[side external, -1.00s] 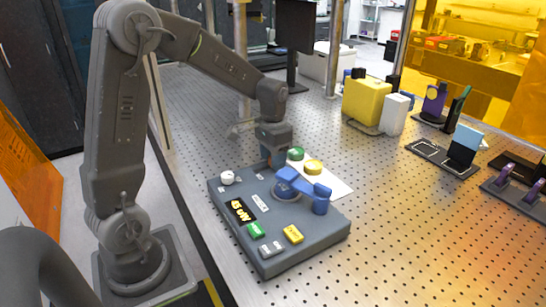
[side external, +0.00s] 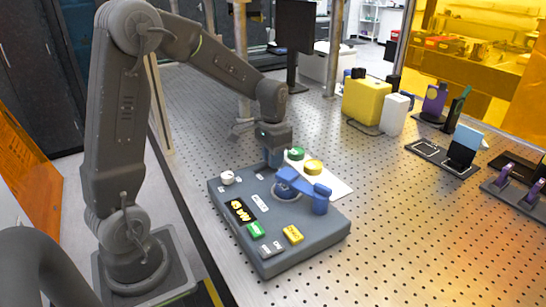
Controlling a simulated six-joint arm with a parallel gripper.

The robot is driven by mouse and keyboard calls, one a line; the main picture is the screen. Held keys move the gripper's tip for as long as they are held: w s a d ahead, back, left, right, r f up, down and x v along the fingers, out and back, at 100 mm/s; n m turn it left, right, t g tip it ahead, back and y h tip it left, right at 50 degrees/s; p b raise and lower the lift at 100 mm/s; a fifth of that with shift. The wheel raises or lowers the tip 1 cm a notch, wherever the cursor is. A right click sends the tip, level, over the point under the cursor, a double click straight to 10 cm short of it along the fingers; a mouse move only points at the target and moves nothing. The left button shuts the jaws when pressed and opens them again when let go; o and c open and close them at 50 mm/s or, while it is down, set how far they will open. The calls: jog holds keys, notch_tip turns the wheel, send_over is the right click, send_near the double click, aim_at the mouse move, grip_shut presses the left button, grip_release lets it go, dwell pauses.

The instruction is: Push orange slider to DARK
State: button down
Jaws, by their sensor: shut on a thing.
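A grey control panel box (side external: 240,238) lies on the perforated table. My gripper (side external: 274,164) points down at the box's far edge, behind the blue lever, with its fingers closed together. The orange slider is hidden at the fingers, and I cannot make out its position or the DARK mark. The blue lever (side external: 305,187) sits on a round light base on the panel and reaches toward the right edge.
The panel also bears a white knob (side external: 228,177), a dark display with yellow characters (side external: 240,211), a green button (side external: 256,230) and a yellow button (side external: 293,235). A white sheet (side external: 338,187) with green and yellow round pieces lies behind.

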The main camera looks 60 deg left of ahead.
aim_at(256, 172)
jog(key=shift+s, duration=2.5)
jog(key=c, duration=1)
grip_release()
jog(key=shift+r, duration=0.15)
notch_tip(256, 172, up, 14)
jog(key=shift+f, duration=0.2)
